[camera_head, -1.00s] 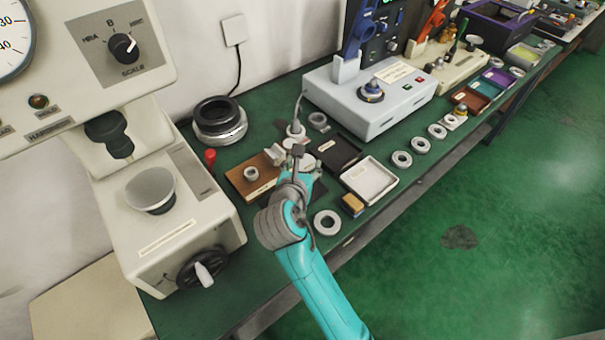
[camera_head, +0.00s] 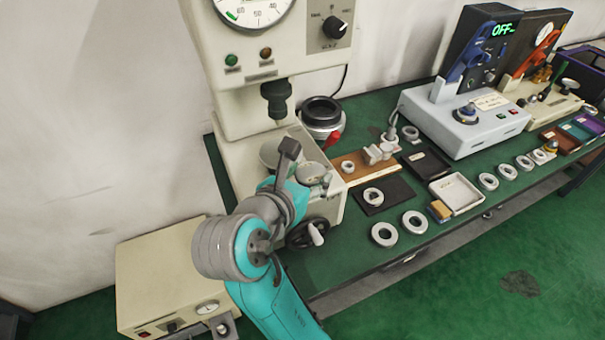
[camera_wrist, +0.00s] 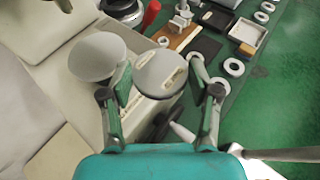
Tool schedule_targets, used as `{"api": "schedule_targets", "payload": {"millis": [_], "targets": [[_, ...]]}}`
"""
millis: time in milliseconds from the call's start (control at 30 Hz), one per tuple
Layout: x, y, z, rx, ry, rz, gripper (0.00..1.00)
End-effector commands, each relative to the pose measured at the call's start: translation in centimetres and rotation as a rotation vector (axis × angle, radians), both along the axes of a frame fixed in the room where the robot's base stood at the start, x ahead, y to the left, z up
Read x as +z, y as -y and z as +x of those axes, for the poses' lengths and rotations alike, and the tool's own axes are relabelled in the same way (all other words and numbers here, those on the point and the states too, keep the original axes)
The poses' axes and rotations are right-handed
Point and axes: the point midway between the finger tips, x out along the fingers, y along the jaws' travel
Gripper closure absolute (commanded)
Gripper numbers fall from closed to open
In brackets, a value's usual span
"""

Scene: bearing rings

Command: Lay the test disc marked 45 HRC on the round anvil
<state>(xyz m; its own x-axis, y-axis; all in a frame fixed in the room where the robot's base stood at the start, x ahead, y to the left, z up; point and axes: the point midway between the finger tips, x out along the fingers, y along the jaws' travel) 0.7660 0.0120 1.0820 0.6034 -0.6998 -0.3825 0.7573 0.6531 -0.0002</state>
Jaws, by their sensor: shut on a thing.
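My gripper (camera_wrist: 160,80) is shut on a flat grey test disc (camera_wrist: 158,70), with one finger at each side of its rim. A pale label strip lies on the disc, but its marking is too small to read. In the head view the held disc (camera_head: 311,171) is in front and to the right of the round anvil (camera_head: 268,153). The anvil is partly hidden behind my wrist there. In the wrist view the anvil (camera_wrist: 96,56) is a bare grey round plate just left of the disc. The two look apart, though their edges lie close in that picture.
The tester's indenter head (camera_head: 277,98) hangs above the anvil. A handwheel (camera_head: 308,233) sticks out at the tester's front. A red-handled tool (camera_head: 331,139) and black-and-grey rings (camera_head: 321,113) stand behind right. A wooden board (camera_head: 352,163), dark mat (camera_head: 384,193) and several bearing rings lie on the bench.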

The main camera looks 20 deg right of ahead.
Motion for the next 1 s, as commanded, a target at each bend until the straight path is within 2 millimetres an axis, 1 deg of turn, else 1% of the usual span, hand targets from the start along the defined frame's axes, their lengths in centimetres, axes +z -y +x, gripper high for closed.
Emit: {"api": "schedule_targets", "payload": {"millis": [133,267,1000], "targets": [[0.4,0.0,-0.5,-0.012,0.002,0.000,0.88],[0.4,0.0,0.0,-0.014,0.001,0.000,0.88],[-0.9,0.0,6.6,-0.013,0.001,-0.001,0.88]]}}
